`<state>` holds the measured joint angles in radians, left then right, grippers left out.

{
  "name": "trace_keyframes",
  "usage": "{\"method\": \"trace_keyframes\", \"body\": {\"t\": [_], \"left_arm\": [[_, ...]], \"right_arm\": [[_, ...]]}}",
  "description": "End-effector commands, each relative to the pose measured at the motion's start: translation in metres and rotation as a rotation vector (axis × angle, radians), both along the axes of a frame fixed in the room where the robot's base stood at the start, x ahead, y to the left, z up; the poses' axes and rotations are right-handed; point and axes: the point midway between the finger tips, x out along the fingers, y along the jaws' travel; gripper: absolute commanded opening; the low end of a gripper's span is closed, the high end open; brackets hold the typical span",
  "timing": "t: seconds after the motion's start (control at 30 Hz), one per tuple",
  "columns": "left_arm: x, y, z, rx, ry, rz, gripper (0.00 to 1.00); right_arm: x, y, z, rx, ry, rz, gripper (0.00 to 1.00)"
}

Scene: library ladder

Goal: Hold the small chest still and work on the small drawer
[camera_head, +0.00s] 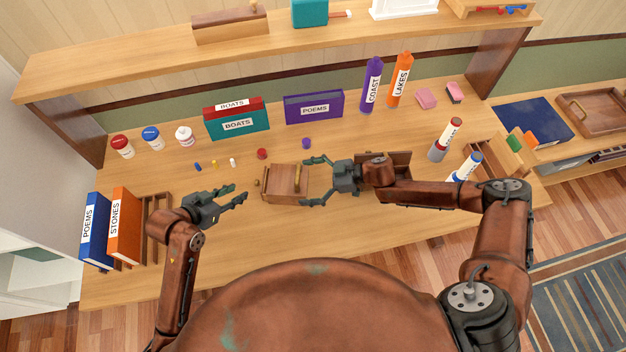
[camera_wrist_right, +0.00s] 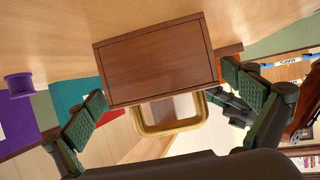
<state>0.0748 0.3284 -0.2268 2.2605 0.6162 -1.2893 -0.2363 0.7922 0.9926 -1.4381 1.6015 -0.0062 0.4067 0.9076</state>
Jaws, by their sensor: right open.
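The small wooden chest (camera_head: 284,194) stands in the middle of the desk, with a gold handle (camera_head: 297,178) on top. A small round knob (camera_head: 257,183) shows at its left end; I cannot tell how far the small drawer is in. My right gripper (camera_head: 306,181) is open at the chest's right end. In the right wrist view the plain brown chest end (camera_wrist_right: 155,65) lies between the spread fingers (camera_wrist_right: 168,103), with the gold handle (camera_wrist_right: 170,128) below it. My left gripper (camera_head: 239,193) is open and empty, a little left of the knob.
Small pieces, including a red one (camera_head: 262,154) and a purple spool (camera_head: 306,143), lie behind the chest. Teal (camera_head: 238,125) and purple (camera_head: 314,107) books stand further back. A wooden box (camera_head: 397,160) is partly hidden by my right arm. The desk front is clear.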

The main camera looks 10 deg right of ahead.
Motion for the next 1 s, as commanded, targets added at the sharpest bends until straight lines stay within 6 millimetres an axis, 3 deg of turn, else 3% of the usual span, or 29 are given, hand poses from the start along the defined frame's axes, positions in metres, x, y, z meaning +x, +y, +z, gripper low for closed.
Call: {"method": "trace_keyframes", "body": {"t": [0.23, 0.6, 1.0], "left_arm": [[0.0, 0.0, 0.0, 0.0, 0.0, 0.0, 0.29], [0.0, 0.0, 0.0, 0.0, 0.0, 0.0, 0.29], [0.0, 0.0, 0.0, 0.0, 0.0, 0.0, 0.29]], "right_arm": [[0.006, 0.026, -0.011, 0.001, 0.0, 0.001, 1.0], [0.008, 0.03, -0.013, 0.0, -0.001, -0.001, 1.0], [0.008, 0.03, -0.013, 0.0, -0.001, 0.0, 0.72]]}}
